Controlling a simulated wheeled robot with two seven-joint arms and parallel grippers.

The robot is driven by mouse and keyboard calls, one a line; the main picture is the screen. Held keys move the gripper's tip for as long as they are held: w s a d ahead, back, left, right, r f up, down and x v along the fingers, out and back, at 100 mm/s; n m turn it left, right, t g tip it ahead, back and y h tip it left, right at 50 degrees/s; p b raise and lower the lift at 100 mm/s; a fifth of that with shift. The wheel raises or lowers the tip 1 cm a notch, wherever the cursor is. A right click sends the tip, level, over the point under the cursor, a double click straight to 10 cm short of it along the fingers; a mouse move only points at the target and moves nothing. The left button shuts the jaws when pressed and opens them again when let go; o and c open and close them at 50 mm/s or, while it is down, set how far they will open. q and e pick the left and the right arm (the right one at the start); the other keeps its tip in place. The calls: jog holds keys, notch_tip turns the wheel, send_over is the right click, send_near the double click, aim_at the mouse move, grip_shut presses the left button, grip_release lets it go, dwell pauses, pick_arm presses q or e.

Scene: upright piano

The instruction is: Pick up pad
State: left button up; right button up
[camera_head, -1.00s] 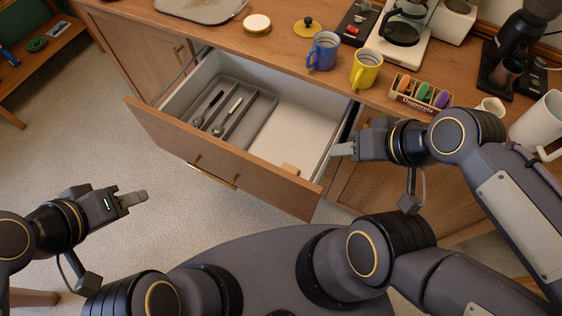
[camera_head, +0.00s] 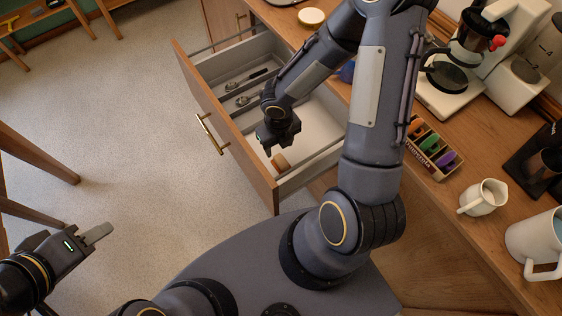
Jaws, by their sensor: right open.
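A small tan block, which looks like the pad (camera_head: 280,162), lies in the open drawer (camera_head: 318,127) near its front right corner. My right gripper (camera_head: 270,151) reaches down into the drawer area, just above and beside the pad. It is open, and the pad appears to be outside it. The fingers are mostly hidden by the gripper body, so the exact gap to the pad cannot be told. My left gripper (camera_head: 98,233) is over the floor at the lower left, away from the drawer. Its fingers overlap in this view.
The drawer's left part has a grey cutlery tray (camera_head: 239,113) with spoons. The drawer front (camera_head: 232,143) has a brass handle. On the counter stand a coffee maker (camera_head: 452,90), a rack of coloured items (camera_head: 429,150), a small white pitcher (camera_head: 484,197) and a large white mug (camera_head: 538,243).

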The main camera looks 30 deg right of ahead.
aim_at(281, 160)
jog(key=f+b, duration=0.1)
jog(key=f, duration=0.1)
jog(key=f+b, duration=0.1)
jog(key=f, duration=0.2)
jog(key=f+b, duration=0.1)
jog(key=f, duration=0.2)
jog(key=shift+s+d+f, duration=0.15)
jog(key=shift+s, duration=0.15)
jog(key=c, duration=1.1)
notch_tip(281, 160, up, 10)
jog(key=p, duration=0.4)
